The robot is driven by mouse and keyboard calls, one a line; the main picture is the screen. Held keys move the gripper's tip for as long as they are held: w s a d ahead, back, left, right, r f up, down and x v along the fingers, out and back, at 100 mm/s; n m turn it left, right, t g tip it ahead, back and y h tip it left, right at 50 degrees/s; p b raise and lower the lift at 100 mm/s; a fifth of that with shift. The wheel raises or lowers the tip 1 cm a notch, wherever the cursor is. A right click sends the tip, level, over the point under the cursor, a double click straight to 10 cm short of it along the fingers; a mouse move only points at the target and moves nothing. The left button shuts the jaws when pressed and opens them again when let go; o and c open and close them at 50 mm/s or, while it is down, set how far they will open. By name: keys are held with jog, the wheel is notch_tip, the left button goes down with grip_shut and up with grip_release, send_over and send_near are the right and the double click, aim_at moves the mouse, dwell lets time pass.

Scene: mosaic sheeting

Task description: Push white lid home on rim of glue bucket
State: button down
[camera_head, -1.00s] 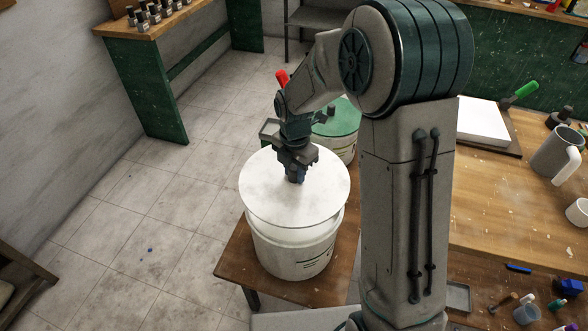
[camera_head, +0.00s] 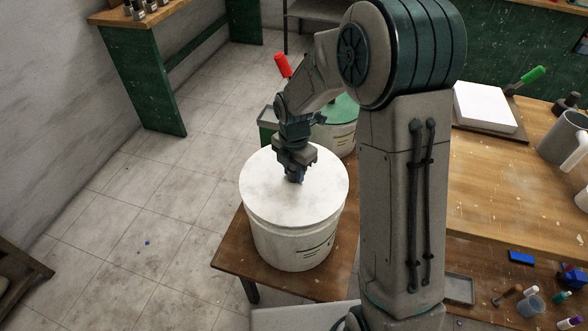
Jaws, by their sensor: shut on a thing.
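The white lid (camera_head: 275,198) is a flat round disc lying over the mouth of the white glue bucket (camera_head: 290,247). It looks level and close on the rim; whether it is fully seated all round I cannot tell. The bucket stands upright on a low brown wooden table. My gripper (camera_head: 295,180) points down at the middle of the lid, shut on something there. What it grips is small and mostly hidden by the fingers.
A second bucket with a green lid (camera_head: 343,112) stands just behind. The low table's bare edge (camera_head: 228,262) shows at left. A workbench (camera_head: 490,190) at right carries a white slab (camera_head: 485,106) and a grey jug (camera_head: 562,138). Open tiled floor lies left.

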jog(key=shift+f, duration=0.2)
jog(key=shift+f+b, duration=0.9)
jog(key=shift+f, duration=0.35)
jog(key=c, duration=1)
grip_release()
notch_tip(320, 180, up, 14)
jog(key=shift+f, duration=0.1)
